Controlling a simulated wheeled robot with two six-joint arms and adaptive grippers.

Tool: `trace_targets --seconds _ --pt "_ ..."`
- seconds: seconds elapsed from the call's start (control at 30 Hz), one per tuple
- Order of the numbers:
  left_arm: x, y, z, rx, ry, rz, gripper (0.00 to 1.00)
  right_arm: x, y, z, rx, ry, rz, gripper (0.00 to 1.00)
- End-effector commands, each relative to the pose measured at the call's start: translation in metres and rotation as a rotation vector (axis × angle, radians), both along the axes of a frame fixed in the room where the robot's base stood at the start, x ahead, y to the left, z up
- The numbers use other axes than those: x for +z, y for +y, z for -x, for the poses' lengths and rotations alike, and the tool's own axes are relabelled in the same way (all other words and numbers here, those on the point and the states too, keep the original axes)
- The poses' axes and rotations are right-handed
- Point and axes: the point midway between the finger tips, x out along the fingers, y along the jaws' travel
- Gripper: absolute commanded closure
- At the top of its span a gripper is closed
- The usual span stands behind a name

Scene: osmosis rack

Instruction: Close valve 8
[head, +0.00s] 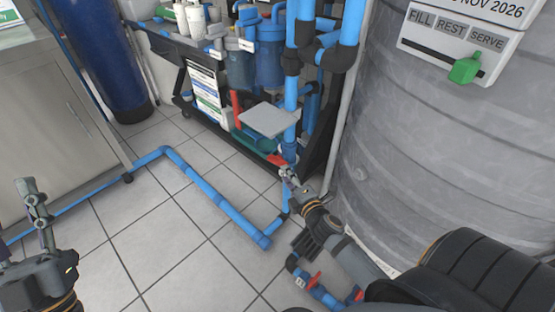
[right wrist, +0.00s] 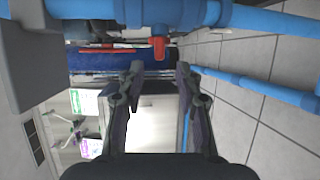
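A valve with a red handle sits on the blue pipe at the front of the rack; its handle (head: 277,160) shows just beyond my right gripper (head: 287,175). In the right wrist view a red handle (right wrist: 158,47) hangs from a blue valve body (right wrist: 160,14), ahead of my right gripper (right wrist: 160,72). The two fingers are apart, with nothing between them, and the handle appears beyond their tips. I cannot read a number 8 on this valve. My left gripper (head: 20,225) is open and empty at the lower left, far from the rack.
More red-handled valves (head: 313,280) lie on low blue pipe beneath my right arm. A large grey tank (head: 430,150) stands close on the right. A blue floor pipe (head: 215,197) crosses the tiles. A grey plate (head: 269,120) juts out above the valve.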

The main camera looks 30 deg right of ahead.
Motion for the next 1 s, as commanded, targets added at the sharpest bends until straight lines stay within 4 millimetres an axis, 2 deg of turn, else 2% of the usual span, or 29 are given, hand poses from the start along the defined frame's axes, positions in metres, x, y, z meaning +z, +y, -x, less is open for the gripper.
trace_targets --seconds 0.2,0.4,0.6,0.9,1.0 --pt "-0.046 0.002 -0.03 0.006 0.241 0.007 0.6 -0.001 -0.002 -0.031 -0.001 -0.002 -0.006 0.65" --pt "-0.086 0.003 -0.045 0.01 0.421 0.01 0.6 -0.006 -0.003 -0.062 -0.001 -0.002 -0.006 0.65" --pt "-0.1 0.003 -0.049 0.009 0.477 0.011 0.6 -0.011 -0.005 -0.083 0.0 -0.001 -0.004 0.65" --pt "-0.103 0.003 -0.049 0.009 0.485 0.012 0.6 -0.012 -0.005 -0.086 0.001 -0.001 -0.004 0.65" --pt "-0.102 0.003 -0.049 0.009 0.485 0.012 0.6 -0.012 -0.005 -0.086 0.001 -0.001 -0.004 0.79"
